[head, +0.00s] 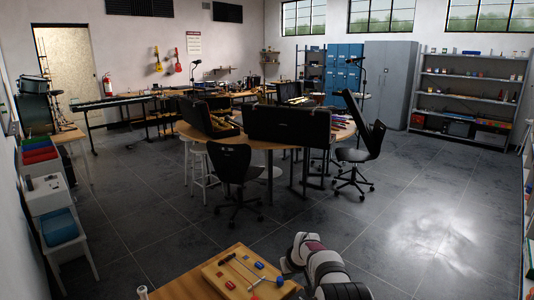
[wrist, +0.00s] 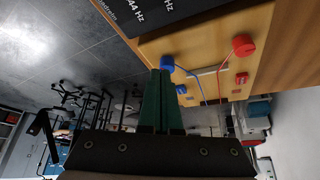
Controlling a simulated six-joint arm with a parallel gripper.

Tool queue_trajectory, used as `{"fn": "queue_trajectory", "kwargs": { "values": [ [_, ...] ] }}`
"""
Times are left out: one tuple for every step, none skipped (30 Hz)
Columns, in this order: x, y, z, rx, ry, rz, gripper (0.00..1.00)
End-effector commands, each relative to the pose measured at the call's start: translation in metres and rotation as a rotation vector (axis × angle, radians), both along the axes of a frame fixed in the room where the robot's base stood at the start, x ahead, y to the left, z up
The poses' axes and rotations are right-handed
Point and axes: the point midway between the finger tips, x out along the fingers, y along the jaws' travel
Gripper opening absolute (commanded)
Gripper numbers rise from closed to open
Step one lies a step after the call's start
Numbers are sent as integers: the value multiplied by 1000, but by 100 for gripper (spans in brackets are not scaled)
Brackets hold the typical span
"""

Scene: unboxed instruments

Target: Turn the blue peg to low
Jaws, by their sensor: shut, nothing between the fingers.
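A wooden board with pegs and strings lies on the bench; it shows in the head view (head: 212,271) and the wrist view (wrist: 205,40). In the wrist view a round blue peg (wrist: 167,62) stands at the tips of my gripper (wrist: 165,72). The two green fingers are shut together with nothing between them. Their tips overlap the peg's lower edge in the picture; I cannot tell whether they touch it. The peg's turn and any low mark are not readable.
A dark panel with "44 Hz" lettering (wrist: 145,12) lies beside the board. Beyond the bench (head: 175,288) is open grey floor.

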Motion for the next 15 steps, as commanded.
{"fn": "queue_trajectory", "kwargs": {
  "values": [
    [-1, 0, -9, -1, 2, 0, 0],
    [0, 0, -13, -1, 2, 0, 0],
    [-1, 0, -19, -1, 3, 0, 0],
    [0, 0, -22, -1, 2, 0, 0],
    [0, 0, -25, -1, 1, 0, 0],
    [0, 0, -28, -1, 1, -1, 0],
    [0, 0, -31, 0, 2, -1, 0],
    [0, 0, -32, -1, 1, -1, 0],
    [0, 0, -34, -1, 1, 0, 0],
    [0, 0, -34, -1, 1, 0, 0],
    [0, 0, -34, -1, 0, 0, 0],
    [0, 0, -34, -1, 0, 0, 0],
    [0, 0, -34, -1, 0, 0, 0],
    [0, 0, -34, -1, 0, 0, 0],
    [0, 0, -34, -1, 0, 0, 0]
  ]
}}
